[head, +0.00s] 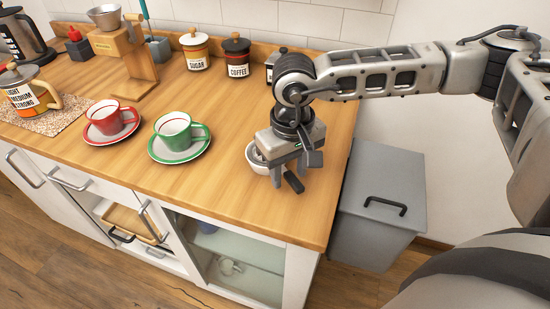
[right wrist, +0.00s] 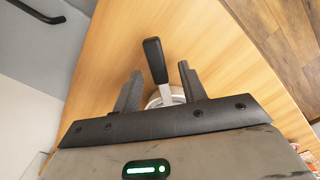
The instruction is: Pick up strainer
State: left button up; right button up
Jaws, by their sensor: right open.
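The strainer shows in the right wrist view as a black handle (right wrist: 154,60) with a light metal neck running down to a round rim, mostly hidden behind my gripper. In the head view the handle (head: 293,183) sticks out below my right gripper (head: 292,170), near the counter's right end. A white round bowl (head: 253,158) shows beside the gripper, partly covered by it; I cannot tell whether it is part of the strainer. My right gripper is open, its fingers on either side of the handle in the right wrist view (right wrist: 159,84). My left gripper is out of view.
On the wooden counter (head: 225,210), a green cup (head: 173,133) and a red cup (head: 107,118) stand on saucers to the left. Sugar (head: 196,52) and coffee (head: 236,58) jars stand at the back. A grey bin (head: 375,220) stands beyond the right edge.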

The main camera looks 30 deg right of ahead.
jog(key=shift+f, duration=0.6)
grip_shut()
jog(key=shift+r, duration=0.1)
